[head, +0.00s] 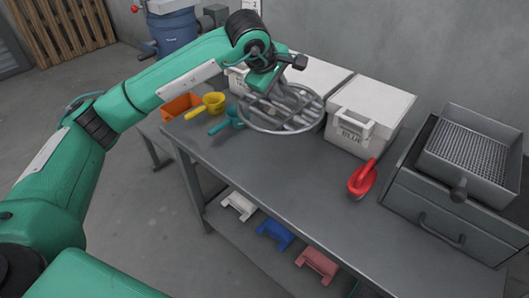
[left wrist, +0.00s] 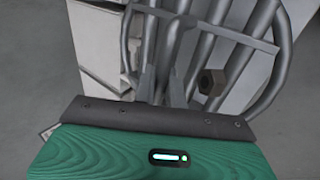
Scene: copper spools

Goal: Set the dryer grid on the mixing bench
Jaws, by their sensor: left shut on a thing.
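The dryer grid (head: 296,124) is a round grey metal ring with thick parallel bars. My left gripper (head: 268,88) is shut on it near the rim, and the grid hangs over the back left part of the mixing bench (head: 290,170). I cannot tell whether it touches the bench top. The grid overlaps the front of the white boxes in the head view. In the left wrist view the grid's bars (left wrist: 205,50) fill the area ahead of my left gripper (left wrist: 165,85). My right gripper is not in view.
White lidded boxes (head: 382,100) stand along the wall. A yellow scoop (head: 214,103), teal scoop (head: 233,117) and orange bin (head: 181,106) are at the left end. A red scoop (head: 361,181) lies right of centre, before a grey drawer unit (head: 430,205). The bench's front middle is clear.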

